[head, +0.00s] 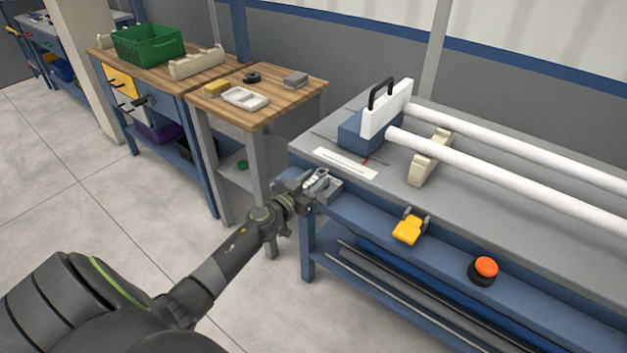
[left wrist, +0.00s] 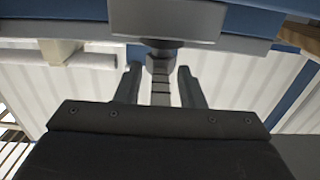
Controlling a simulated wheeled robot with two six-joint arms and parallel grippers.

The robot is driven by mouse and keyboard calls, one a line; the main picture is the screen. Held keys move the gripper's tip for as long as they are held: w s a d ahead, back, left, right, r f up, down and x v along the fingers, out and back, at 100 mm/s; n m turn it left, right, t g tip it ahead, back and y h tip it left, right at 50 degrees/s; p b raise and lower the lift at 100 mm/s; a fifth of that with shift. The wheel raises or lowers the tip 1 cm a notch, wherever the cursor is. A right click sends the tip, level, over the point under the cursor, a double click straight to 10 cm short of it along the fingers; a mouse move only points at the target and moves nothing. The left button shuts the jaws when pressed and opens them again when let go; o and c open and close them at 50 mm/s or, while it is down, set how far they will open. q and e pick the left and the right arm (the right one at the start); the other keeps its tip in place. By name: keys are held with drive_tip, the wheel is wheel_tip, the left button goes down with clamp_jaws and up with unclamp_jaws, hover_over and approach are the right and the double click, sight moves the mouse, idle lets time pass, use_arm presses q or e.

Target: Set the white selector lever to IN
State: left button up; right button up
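My left gripper (head: 314,185) is at the front left corner of the workbench (head: 470,200), by a small grey box (head: 333,189) on its front edge. In the left wrist view my left gripper (left wrist: 160,72) has its two dark fingers apart. A narrow grey banded piece (left wrist: 161,88) shows in the gap between them, below a wide grey block (left wrist: 167,18). I cannot tell whether the fingers touch anything. I cannot make out a white selector lever or an IN mark; my gripper covers part of the grey box. My right gripper is not in view.
A yellow lever (head: 409,229) and an orange button (head: 486,267) sit along the bench front. Two white pipes (head: 500,173) run across the bench from a white plate with a black handle (head: 386,108). A wooden table (head: 262,112) stands left. The floor at left is clear.

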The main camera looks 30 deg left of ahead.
use_arm(q)
drive_tip(key=shift+w, duration=0.15)
clamp_jaws()
drive_tip(key=shift+a+m+h, duration=0.2)
drive_tip(key=shift+m+h, duration=0.3)
drive_tip(key=shift+h, duration=0.3)
